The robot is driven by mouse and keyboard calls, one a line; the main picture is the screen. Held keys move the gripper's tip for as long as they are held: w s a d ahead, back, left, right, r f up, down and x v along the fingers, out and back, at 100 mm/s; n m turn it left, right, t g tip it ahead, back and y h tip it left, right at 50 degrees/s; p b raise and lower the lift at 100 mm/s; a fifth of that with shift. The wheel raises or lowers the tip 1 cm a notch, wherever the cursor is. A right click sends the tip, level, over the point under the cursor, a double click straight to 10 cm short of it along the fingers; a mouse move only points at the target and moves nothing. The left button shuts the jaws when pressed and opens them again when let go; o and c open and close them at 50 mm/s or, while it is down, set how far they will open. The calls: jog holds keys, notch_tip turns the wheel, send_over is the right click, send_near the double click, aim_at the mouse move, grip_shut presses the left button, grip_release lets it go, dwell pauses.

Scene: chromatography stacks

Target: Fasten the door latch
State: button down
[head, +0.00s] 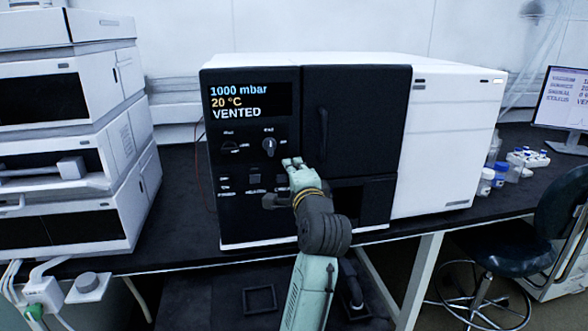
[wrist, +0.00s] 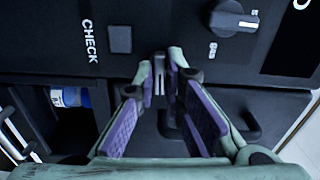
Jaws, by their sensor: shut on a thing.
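The black door (head: 365,115) of the white instrument looks closed in the head view, with a dark vertical handle (head: 322,140) near its left edge. My gripper (head: 292,163) reaches up to the front panel just left of the door's edge. In the wrist view, the fingertips of my gripper (wrist: 162,82) come together on a small grey latch (wrist: 159,74) at the seam between panel and door. The fingers hide part of the latch, and its exact angle is hard to tell. The handle (wrist: 252,126) also shows in the wrist view, beside the fingers.
A panel knob (head: 269,147) and square buttons lie close to my gripper; a CHECK button (wrist: 120,39) shows in the wrist view. The display (head: 240,100) reads VENTED. Stacked white modules (head: 65,150) stand left, small bottles (head: 486,181) and a monitor (head: 563,98) right.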

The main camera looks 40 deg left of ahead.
jog(key=shift+m, duration=0.5)
jog(key=c, duration=1.7)
grip_release()
jog(key=v, duration=1.2)
